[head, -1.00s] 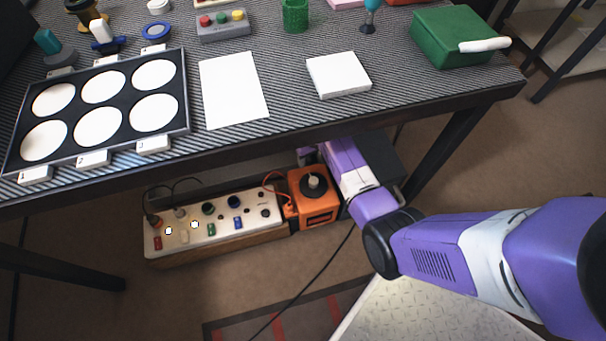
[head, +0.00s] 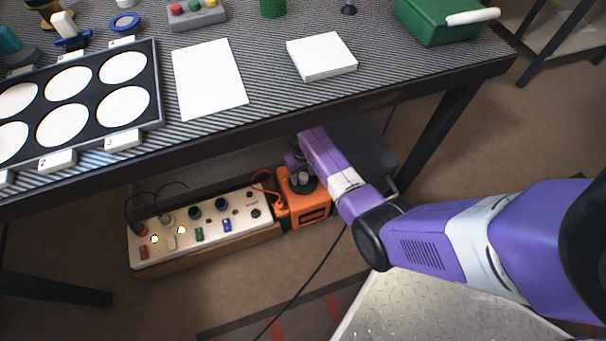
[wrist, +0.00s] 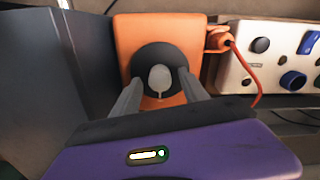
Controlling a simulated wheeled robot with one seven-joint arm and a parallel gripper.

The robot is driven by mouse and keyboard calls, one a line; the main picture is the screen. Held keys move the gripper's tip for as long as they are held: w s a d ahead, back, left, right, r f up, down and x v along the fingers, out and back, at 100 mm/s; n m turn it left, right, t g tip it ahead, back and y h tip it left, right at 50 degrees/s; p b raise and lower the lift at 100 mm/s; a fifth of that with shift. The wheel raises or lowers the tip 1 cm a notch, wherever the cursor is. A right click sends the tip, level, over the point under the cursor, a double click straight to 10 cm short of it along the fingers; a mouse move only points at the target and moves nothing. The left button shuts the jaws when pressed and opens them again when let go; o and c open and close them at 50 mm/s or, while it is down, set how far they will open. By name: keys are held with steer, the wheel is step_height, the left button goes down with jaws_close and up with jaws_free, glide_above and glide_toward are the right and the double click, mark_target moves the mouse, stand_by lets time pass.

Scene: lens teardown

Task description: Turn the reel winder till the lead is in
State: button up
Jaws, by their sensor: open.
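The reel winder is an orange box (head: 312,215) under the table, with a black round dial and a pale knob (wrist: 159,80) on top. The box also shows in the wrist view (wrist: 127,42). My gripper (wrist: 160,88) is open, its two grey fingers reaching over the dial on either side of the knob. I cannot tell whether they touch it. In the head view my arm partly covers the dial. A red lead (wrist: 247,66) runs from an orange plug on the box's side to the white panel. A black cable (head: 310,283) trails across the floor near the box.
The white panel (head: 191,238) with coloured switches and lit lamps stands left of the winder. A dark grey box (head: 368,147) is close on the other side. The striped table top (head: 265,84) overhangs from behind, and its leg (head: 436,135) stands to the right.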

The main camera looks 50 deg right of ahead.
jaws_close()
steer(key=shift+r+m+p, duration=0.15)
steer(key=shift+m+p, duration=0.25)
steer(key=shift+p, duration=0.05)
steer(key=m+p, duration=0.2)
steer(key=m, duration=0.1)
steer(key=shift+r, duration=0.1)
steer(key=m+p, duration=0.2)
steer(key=m, duration=0.3)
steer(key=m+p, duration=0.1)
steer(key=m, duration=0.4)
steer(key=shift+m+p, duration=0.35)
steer(key=shift+m, duration=0.05)
steer(key=shift+s+d+f+m+p, duration=0.1)
steer(key=shift+m+p, duration=0.1)
steer(key=shift+m, duration=1.1)
steer(key=shift+f+m+p, duration=0.1)
steer(key=shift+m+p, duration=0.05)
steer(key=shift+m, duration=1.15)
